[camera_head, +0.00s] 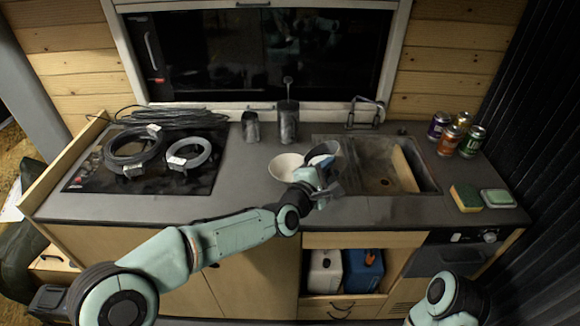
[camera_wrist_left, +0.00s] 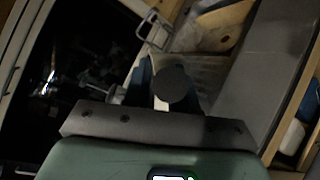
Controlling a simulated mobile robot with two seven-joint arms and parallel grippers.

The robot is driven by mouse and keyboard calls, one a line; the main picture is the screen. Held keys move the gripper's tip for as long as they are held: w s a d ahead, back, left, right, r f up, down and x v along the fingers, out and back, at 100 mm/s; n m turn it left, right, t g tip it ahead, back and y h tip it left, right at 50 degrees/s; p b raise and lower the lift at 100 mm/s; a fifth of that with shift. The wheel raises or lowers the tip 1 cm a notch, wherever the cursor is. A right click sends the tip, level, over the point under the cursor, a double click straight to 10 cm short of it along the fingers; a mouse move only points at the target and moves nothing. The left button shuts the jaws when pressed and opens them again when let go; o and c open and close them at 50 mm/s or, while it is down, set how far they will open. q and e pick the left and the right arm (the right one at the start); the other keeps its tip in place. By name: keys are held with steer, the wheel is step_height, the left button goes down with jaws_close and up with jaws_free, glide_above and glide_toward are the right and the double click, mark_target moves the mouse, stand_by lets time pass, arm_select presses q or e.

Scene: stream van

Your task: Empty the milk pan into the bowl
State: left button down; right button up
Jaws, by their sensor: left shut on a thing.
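The white bowl (camera_head: 283,166) stands on the dark counter near the middle in the head view, partly hidden by my left gripper. The milk pan (camera_head: 328,148) is beside and behind the gripper, just right of the bowl, and looks tilted. Its contents cannot be made out. My left gripper (camera_head: 322,182) is shut on the pan's handle. In the left wrist view a dark round handle end (camera_wrist_left: 173,84) shows between the fingers; the pan's body is mostly hidden there. My right arm shows only in part at the lower right of the head view, its gripper out of frame.
The sink (camera_head: 425,178) is right of the pan, with a tap (camera_head: 365,113) behind. Two dark cups (camera_head: 288,120) stand at the back. Cable coils (camera_head: 132,148) lie on the hob at left. Several cans (camera_head: 474,141), a sponge (camera_head: 466,197) and a green-white dish (camera_head: 498,198) are at right.

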arm_select(q)
steer(key=a+n, duration=0.1)
steer(key=w+a+r+n, duration=0.1)
steer(key=a, duration=0.1)
steer(key=a+n+h, duration=0.1)
steer(key=n, duration=0.1)
steer(key=shift+w+a+r+t, duration=0.2)
steer(key=shift+w+r+t, duration=0.05)
steer(key=shift+r+t, duration=0.05)
steer(key=shift+a, duration=0.1)
steer(key=shift+w, duration=0.1)
